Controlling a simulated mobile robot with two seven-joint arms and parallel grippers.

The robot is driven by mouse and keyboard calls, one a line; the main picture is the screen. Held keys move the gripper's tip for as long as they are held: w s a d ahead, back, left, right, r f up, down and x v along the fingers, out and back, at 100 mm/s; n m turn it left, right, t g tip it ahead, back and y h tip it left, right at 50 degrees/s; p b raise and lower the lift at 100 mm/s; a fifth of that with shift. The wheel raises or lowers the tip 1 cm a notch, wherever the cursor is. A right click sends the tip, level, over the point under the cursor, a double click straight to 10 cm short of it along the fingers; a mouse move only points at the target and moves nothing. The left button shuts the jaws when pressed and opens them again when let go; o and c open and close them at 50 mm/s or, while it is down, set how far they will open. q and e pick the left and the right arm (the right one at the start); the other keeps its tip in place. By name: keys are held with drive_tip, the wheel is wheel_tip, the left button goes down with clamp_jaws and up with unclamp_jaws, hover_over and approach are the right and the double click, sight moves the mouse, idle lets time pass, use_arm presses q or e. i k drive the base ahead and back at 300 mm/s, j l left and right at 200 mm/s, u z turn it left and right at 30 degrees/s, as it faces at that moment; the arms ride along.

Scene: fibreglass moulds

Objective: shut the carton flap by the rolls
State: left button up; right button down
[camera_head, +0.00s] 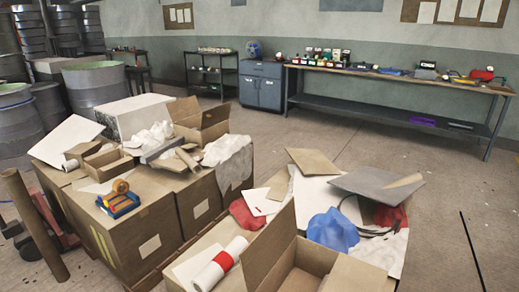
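An open brown carton (300,281) stands at the bottom centre, cut off by the lower picture edge. One of its flaps (268,250) stands up on the left side, and another flap (352,274) is spread out to the right. A white roll with a red band (219,265) lies just left of the raised flap. A second open carton (203,124) with raised flaps stands farther back on the pile, and a small open box (108,160) lies near a short roll (74,161). Neither of my grippers is in view.
Large brown cartons (117,222) form the left pile, with a tape dispenser (119,198) on top. A brown tube (34,226) leans at left.

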sight(258, 258)
drive_tip(key=z, duration=0.7)
drive_tip(key=j+z, duration=1.1)
drive_tip(key=j, duration=0.2)
drive_tip(key=k+j+z, duration=0.1)
drive_tip(key=j+z, duration=0.15)
drive_tip(key=j, duration=0.15)
drive_tip(key=k+j, duration=0.1)
drive_tip(key=j, duration=0.3)
drive_tip(key=k+j, duration=0.1)
drive_tip(key=j, duration=0.25)
drive_tip(key=k+j, duration=0.1)
drive_tip(key=j, duration=0.3)
drive_tip(key=k+j+z, duration=0.1)
drive_tip(key=j, duration=0.25)
drive_tip(key=j+z, duration=0.1)
drive_tip(key=z, duration=0.95)
